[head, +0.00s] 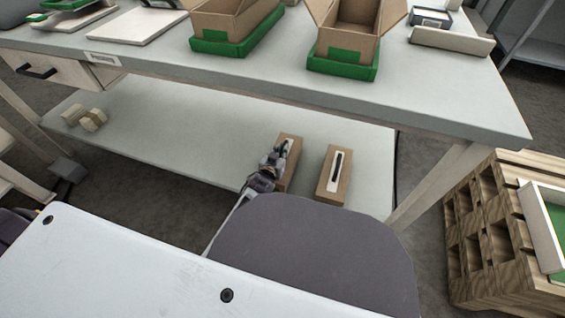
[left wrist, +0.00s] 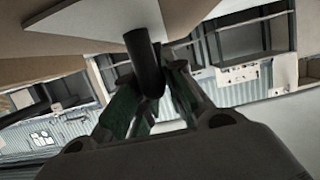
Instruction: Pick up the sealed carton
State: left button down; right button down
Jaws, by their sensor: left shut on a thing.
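A closed brown carton (head: 294,170) with a white strip on top is at the lower shelf, right of its middle. My left gripper (head: 279,152) is over its top and hides part of it. In the left wrist view, the fingers (left wrist: 152,105) are shut on a black bar-like handle (left wrist: 143,58) beneath a pale plate (left wrist: 92,32). I cannot tell whether the carton touches the shelf. A second closed carton (head: 326,188) with a black handle on a white strip stands just to the right. My right gripper is not in view.
The lower shelf (head: 190,140) is mostly clear; small wooden blocks (head: 92,121) lie at its left. The tabletop (head: 440,92) overhangs it, with open cartons in green trays (head: 345,66). A table leg (head: 435,185) and a wooden pallet stack (head: 480,215) are on the right.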

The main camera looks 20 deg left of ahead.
pick_arm(q)
jog(key=shift+r, duration=0.25)
